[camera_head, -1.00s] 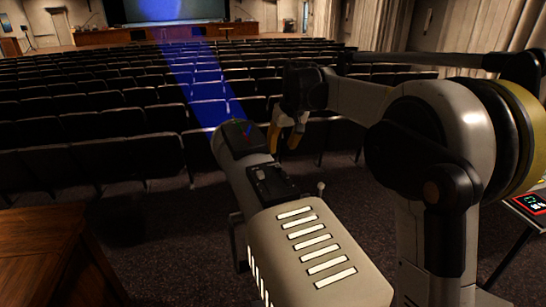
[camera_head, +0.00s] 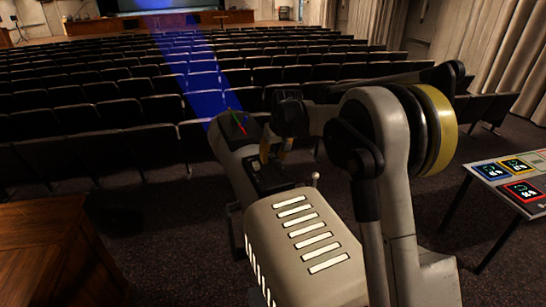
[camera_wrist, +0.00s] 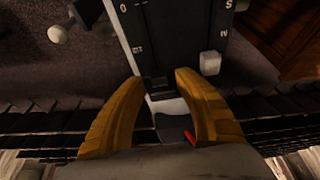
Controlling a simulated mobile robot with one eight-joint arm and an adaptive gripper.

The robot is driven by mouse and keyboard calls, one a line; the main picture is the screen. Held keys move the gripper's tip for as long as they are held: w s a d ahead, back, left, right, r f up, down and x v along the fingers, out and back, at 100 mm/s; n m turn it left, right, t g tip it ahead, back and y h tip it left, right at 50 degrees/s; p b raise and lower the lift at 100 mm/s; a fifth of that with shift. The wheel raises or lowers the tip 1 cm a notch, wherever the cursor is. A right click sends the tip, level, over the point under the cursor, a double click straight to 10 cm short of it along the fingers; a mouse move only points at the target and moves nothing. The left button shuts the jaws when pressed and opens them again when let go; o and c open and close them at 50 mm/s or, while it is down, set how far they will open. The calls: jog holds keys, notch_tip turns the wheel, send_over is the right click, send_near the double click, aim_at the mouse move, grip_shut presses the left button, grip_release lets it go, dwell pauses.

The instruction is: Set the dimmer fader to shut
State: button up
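The grey spotlight housing (camera_head: 305,240) carries a black control panel (camera_head: 268,182) on top. In the wrist view this panel (camera_wrist: 180,35) has white scale marks and partly readable letters. A small black block (camera_wrist: 158,86), apparently a fader knob, sits at its near edge, and a pale grey block (camera_wrist: 210,63) sits to its right. I cannot read which is the dimmer fader. My gripper (camera_head: 273,155) hovers at the panel. In the wrist view its yellow fingers (camera_wrist: 158,75) are open, one on each side of the black block; contact cannot be told.
A round-ended lever (camera_head: 315,178) stands beside the panel; its pale knob (camera_wrist: 57,34) shows in the wrist view. A wooden desk (camera_head: 50,250) is at lower left. A table with lit screens (camera_head: 515,180) is at right. Rows of seats (camera_head: 90,130) fill the background.

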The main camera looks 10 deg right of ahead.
aim_at(283, 177)
grip_shut()
jog(key=shift+s, duration=0.1)
jog(key=s+b, duration=0.1)
jog(key=s, duration=0.2)
jog(key=s+d+b, duration=0.1)
jog(key=s, duration=0.2)
jog(key=s+b, duration=0.1)
jog(key=s, duration=0.2)
jog(key=shift+d+f, duration=0.2)
jog(key=shift+d, duration=0.1)
jog(key=shift+o, duration=0.8)
grip_release()
